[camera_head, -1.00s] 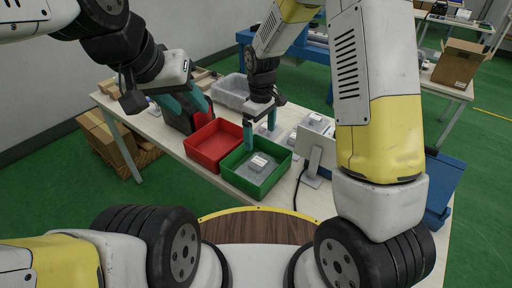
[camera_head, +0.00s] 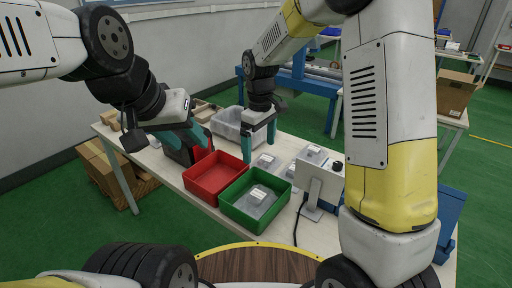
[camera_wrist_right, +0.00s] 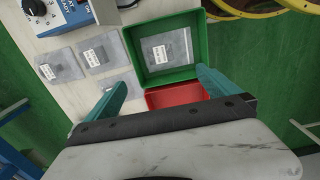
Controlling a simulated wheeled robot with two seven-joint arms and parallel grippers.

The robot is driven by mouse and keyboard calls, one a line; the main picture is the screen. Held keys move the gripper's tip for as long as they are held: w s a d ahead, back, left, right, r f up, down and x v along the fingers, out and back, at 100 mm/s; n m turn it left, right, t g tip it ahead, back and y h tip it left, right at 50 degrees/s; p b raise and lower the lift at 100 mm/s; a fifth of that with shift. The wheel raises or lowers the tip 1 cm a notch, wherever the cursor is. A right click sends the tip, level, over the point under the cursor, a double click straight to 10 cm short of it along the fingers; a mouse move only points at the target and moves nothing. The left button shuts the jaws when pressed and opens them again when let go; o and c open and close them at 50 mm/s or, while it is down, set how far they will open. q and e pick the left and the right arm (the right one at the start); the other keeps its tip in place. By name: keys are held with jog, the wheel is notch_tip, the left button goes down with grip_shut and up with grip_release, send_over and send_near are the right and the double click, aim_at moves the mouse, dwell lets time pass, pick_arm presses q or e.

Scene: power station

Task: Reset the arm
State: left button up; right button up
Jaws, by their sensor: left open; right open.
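My left gripper (camera_head: 184,142) is open in the head view, over a dark device with a red part (camera_head: 182,153) behind the red bin. Whether it touches the device cannot be told. My right gripper (camera_head: 259,148) is open and empty above the table, behind the green bin. In the right wrist view, its fingers (camera_wrist_right: 160,80) are spread above the bins, with nothing between them. The green bin (camera_head: 228,207) holds a bagged grey part (camera_head: 258,194), also seen in the wrist view (camera_wrist_right: 165,50). The red bin (camera_head: 192,185) beside it looks empty.
Several bagged parts (camera_head: 265,161) lie on the white table (camera_head: 160,165) beside the green bin. A control box (camera_head: 321,184) stands to the right with a cable. A clear grey bin (camera_head: 226,122) is behind. Cardboard boxes (camera_head: 104,165) sit on the floor at left.

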jog(key=s+d+r+m+t+y, duration=0.1)
jog(key=s+d+r+m+t, duration=0.2)
jog(key=s, duration=0.7)
jog(key=s+d+r+m+t+y, duration=0.1)
jog(key=s+d+r+m+t, duration=0.2)
jog(key=s+d+r+m, duration=0.4)
jog(key=s+d+r, duration=0.3)
jog(key=r, duration=0.2)
jog(key=shift+d, duration=0.4)
jog(key=shift+s+d+r, duration=0.1)
jog(key=shift+s, duration=0.05)
